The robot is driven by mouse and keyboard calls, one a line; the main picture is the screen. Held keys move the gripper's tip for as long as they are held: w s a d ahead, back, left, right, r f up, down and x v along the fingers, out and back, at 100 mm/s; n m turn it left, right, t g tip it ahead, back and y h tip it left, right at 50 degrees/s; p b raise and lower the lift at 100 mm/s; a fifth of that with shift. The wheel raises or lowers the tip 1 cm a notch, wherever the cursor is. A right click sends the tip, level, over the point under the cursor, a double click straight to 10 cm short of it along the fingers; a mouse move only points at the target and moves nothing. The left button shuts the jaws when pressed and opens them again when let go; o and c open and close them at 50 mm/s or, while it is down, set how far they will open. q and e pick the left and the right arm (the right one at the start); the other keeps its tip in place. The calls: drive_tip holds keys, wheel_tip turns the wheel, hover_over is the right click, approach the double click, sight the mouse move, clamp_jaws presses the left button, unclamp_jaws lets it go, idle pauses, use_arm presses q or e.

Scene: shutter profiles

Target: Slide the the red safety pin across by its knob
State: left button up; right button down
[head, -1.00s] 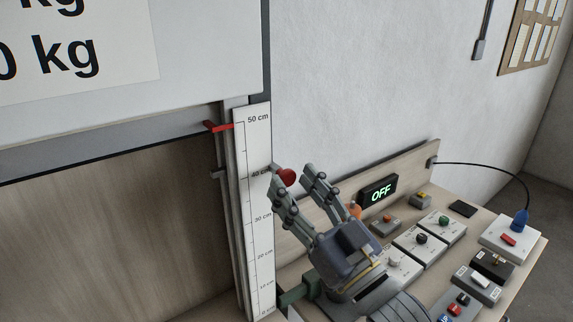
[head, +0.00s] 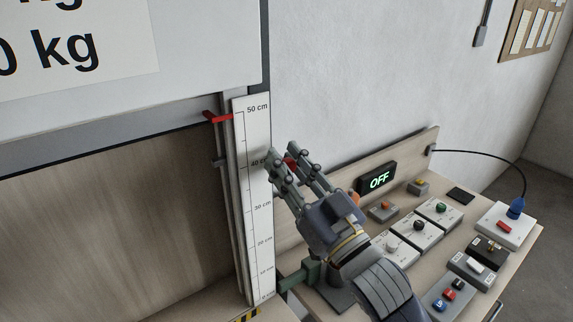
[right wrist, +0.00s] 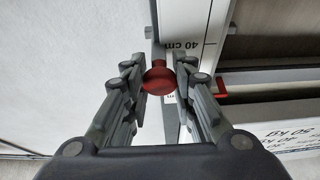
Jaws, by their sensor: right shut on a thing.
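The red knob (right wrist: 158,78) of the safety pin sits between the two fingers of my right gripper (right wrist: 159,84) in the right wrist view, with both fingers against its sides. In the head view my right gripper (head: 293,163) is beside the upright scale, near the 40 cm mark, and only a bit of the red knob (head: 290,164) shows between the fingers. The pin's shaft is mostly hidden behind the knob and fingers. My left gripper is not in view.
A white scale (head: 257,190) stands at the shutter's edge, with a red pointer (head: 218,117) near 50 cm. To the right, a bench holds an OFF display (head: 377,179), several switch boxes and a blue plug (head: 516,208).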

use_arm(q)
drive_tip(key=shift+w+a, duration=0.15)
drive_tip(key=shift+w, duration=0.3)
use_arm(e)
drive_tip(key=w+d, duration=0.2)
drive_tip(key=d, duration=0.1)
drive_tip(key=shift+w+d, duration=0.1)
drive_tip(key=shift+w, duration=0.1)
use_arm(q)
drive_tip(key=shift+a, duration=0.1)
use_arm(e)
drive_tip(key=c, duration=1.4)
unclamp_jaws()
drive_tip(key=shift+c, duration=0.2)
drive_tip(key=shift+o, duration=0.6)
drive_tip(key=shift+w+d, duration=0.1)
drive_tip(key=shift+d, duration=0.15)
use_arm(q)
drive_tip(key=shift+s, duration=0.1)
use_arm(e)
drive_tip(key=v, duration=1.2)
